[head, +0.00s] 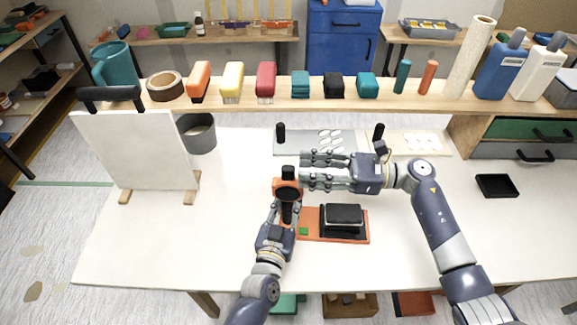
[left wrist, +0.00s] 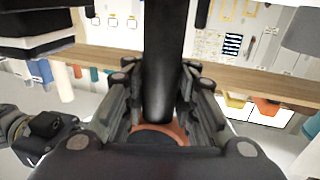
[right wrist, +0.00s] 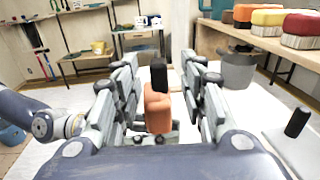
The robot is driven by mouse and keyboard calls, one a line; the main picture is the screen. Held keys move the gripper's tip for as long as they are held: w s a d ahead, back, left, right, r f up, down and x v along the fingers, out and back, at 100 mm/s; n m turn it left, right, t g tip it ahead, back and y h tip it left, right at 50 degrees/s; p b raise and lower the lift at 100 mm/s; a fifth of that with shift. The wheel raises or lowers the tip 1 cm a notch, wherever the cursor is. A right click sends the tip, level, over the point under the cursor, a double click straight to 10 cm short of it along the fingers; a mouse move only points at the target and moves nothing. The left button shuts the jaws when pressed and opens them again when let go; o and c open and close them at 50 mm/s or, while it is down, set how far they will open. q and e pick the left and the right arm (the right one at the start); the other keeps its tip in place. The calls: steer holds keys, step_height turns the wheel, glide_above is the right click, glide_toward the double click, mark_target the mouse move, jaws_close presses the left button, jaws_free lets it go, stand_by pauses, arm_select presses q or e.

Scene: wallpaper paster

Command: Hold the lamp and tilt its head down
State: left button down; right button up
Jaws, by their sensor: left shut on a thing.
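The lamp has an orange head (head: 288,189) with a dark front, a black stem and an orange base (head: 311,237) on the white table. My left gripper (head: 286,212) is shut on the black stem (left wrist: 165,60), which stands between its fingers in the left wrist view. My right gripper (head: 305,172) is open, its fingers pointing left at the lamp head. In the right wrist view, the orange head (right wrist: 158,108) with a black knob on top lies between the spread fingers, with gaps on both sides. The head's far side is hidden.
A black block (head: 343,217) sits on the orange base, right of the stem. A white board (head: 140,150) on wooden feet stands at the left, with a grey pot (head: 198,134) behind it. A shelf (head: 280,98) with brushes and bottles runs along the back. The table's front left is clear.

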mark_target(289, 166)
steer(key=a, duration=0.5)
steer(key=shift+w+a, duration=0.1)
steer(key=shift+w, duration=0.15)
jaws_close()
